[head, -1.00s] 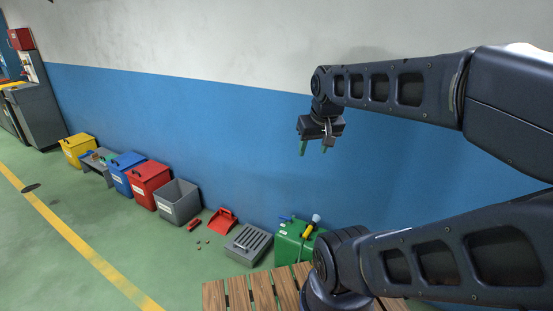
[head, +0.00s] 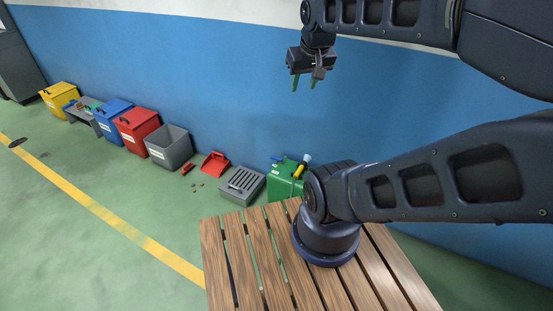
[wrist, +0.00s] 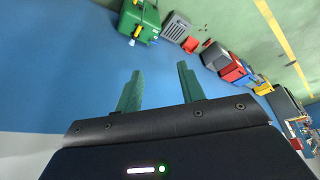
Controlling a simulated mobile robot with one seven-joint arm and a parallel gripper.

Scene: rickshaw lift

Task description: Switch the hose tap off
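No hose tap can be made out for certain in either view. A green box (head: 284,184) stands on the floor against the blue wall, partly hidden by my arm. A blue part (head: 278,158), a yellow part (head: 298,171) and a pale rounded piece (head: 307,158) show at its top; I cannot tell whether any is a tap. The box also shows at the top of the wrist view (wrist: 141,17). My gripper (head: 303,88) hangs high in front of the wall, well above and apart from the box. Its green fingers (wrist: 159,68) are spread with nothing between them.
A slatted wooden platform (head: 258,250) lies under my arm. Along the wall stand a grey slatted box (head: 242,185), a red dustpan (head: 215,164), and grey (head: 168,148), red (head: 137,127), blue (head: 112,117) and yellow (head: 59,96) bins. The green floor left of the platform is open.

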